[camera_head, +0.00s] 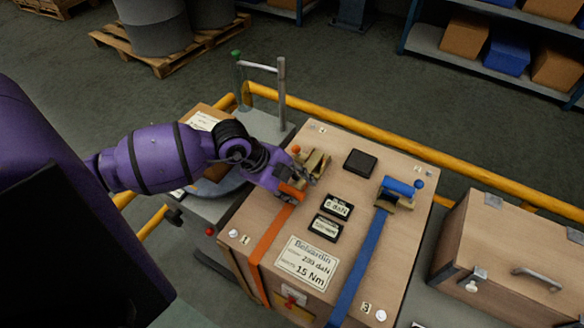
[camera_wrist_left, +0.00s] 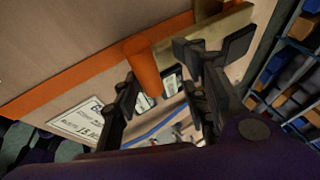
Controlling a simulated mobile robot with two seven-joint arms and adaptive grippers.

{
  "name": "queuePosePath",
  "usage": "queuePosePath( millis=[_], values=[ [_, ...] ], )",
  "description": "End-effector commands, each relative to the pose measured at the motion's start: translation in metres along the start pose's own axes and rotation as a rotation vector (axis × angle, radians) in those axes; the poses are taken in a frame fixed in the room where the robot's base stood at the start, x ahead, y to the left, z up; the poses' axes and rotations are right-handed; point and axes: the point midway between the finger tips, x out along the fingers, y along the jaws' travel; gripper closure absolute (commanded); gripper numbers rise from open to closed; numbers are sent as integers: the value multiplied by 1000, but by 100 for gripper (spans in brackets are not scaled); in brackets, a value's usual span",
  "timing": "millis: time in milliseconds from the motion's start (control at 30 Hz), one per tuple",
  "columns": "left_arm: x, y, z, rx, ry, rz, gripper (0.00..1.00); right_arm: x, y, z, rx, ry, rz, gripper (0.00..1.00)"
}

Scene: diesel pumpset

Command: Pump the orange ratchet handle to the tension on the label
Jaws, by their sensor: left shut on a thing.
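The orange ratchet (camera_head: 314,162) sits on a wooden crate (camera_head: 335,140), its body brassy. My left gripper (camera_head: 293,183) is at its orange handle (camera_head: 291,193) and shut on it, hiding part of it. In the left wrist view the orange handle (camera_wrist_left: 143,65) reaches in between the black fingers (camera_wrist_left: 160,92). An orange strap (camera_head: 266,240) runs toward the crate's near edge. The white label (camera_head: 307,262) lies on the near part of the crate top; "15 Nm" reads clearly, and a daN figure above it is blurred. A black display (camera_head: 337,207) appears to read 0 daN. My right gripper is out of view.
A second black display (camera_head: 326,228) is beside the first. A blue ratchet (camera_head: 401,188) with a blue strap (camera_head: 360,265) is to the right. A black box (camera_head: 360,162) lies between the ratchets. A yellow rail (camera_head: 370,144) runs behind; a wooden case (camera_head: 515,250) stands right.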

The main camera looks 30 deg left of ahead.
Motion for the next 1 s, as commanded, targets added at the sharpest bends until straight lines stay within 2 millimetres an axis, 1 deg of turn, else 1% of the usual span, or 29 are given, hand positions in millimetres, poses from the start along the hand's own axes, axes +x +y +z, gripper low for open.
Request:
queuePosePath(
  millis=[33, 333, 367, 433, 1000],
  values=[
    [14, 27, 7, -27, -7, 55, 100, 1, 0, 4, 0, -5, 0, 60],
    [15, 28, 7, -30, -6, 57, 100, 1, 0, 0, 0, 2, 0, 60],
    [15, 28, 7, -29, -6, 57, 69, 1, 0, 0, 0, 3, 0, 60],
    [14, 28, 7, -28, -6, 57, 60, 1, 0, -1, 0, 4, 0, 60],
    [10, 22, 7, -18, -10, 47, 60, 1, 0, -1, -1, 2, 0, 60]
  ],
)
